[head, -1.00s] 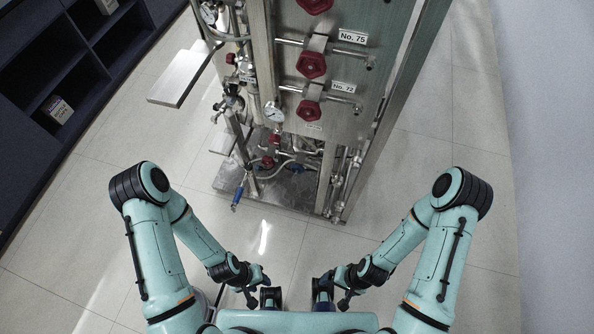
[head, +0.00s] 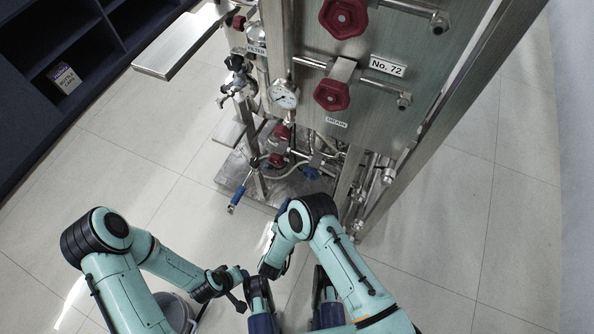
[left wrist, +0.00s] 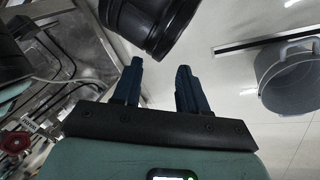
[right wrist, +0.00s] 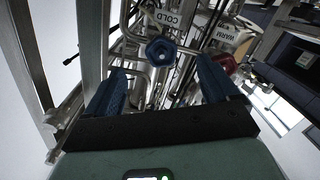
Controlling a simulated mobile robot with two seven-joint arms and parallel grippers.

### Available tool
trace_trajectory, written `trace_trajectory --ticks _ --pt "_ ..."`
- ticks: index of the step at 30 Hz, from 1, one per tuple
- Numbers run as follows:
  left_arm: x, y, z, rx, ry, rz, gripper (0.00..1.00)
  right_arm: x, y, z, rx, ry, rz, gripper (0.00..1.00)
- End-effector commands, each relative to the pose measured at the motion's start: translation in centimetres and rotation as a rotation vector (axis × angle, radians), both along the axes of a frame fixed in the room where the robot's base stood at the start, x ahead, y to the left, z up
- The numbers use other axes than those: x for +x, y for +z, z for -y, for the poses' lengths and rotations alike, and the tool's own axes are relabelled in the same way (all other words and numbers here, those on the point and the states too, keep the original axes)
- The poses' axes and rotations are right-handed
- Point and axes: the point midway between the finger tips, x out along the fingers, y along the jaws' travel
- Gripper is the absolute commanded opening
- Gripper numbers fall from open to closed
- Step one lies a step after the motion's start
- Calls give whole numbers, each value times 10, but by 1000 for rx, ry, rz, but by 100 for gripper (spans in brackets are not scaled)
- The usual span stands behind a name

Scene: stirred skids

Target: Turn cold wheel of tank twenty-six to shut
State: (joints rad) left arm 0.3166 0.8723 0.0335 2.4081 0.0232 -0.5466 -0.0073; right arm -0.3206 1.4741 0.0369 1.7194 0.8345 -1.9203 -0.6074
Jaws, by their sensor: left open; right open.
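A blue faceted wheel (right wrist: 161,52) shows in the right wrist view, just under a plate reading COLD (right wrist: 167,18). My right gripper (right wrist: 160,72) is open and empty, its two blue fingers either side of the line to this wheel; the wheel appears beyond the fingertips. A red wheel (right wrist: 224,63) sits to its right, near a WARM label (right wrist: 225,35). No plate for tank twenty-six is readable. My left gripper (left wrist: 158,72) is open and empty, pointing at floor and a black rounded part.
The steel skid (head: 400,110) carries red wheels (head: 331,94), a No. 72 plate (head: 387,66), a gauge (head: 284,95) and a blue-handled lever (head: 237,199). Dark shelves (head: 60,60) stand at left. A grey pot (left wrist: 290,80) is beside my left arm. Floor right of the skid is clear.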

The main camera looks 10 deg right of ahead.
Motion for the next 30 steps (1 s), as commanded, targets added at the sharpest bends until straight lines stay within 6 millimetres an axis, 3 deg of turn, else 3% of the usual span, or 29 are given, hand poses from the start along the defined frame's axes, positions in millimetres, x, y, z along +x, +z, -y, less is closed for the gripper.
trace_trajectory --ticks 3,8,15,24,30 --pt "5 -9 -2 5 5 13 43 -2 2 -7 -60 -26 46 88" --pt "12 -13 -6 14 12 32 43 7 5 0 -69 -35 53 88" --pt "39 -35 -21 51 42 99 43 47 3 29 -67 -38 55 88" --pt "12 -58 -24 48 43 9 43 93 6 58 -67 -32 57 88" --pt "3 -64 -25 45 43 -21 43 106 6 66 -67 -29 54 88"
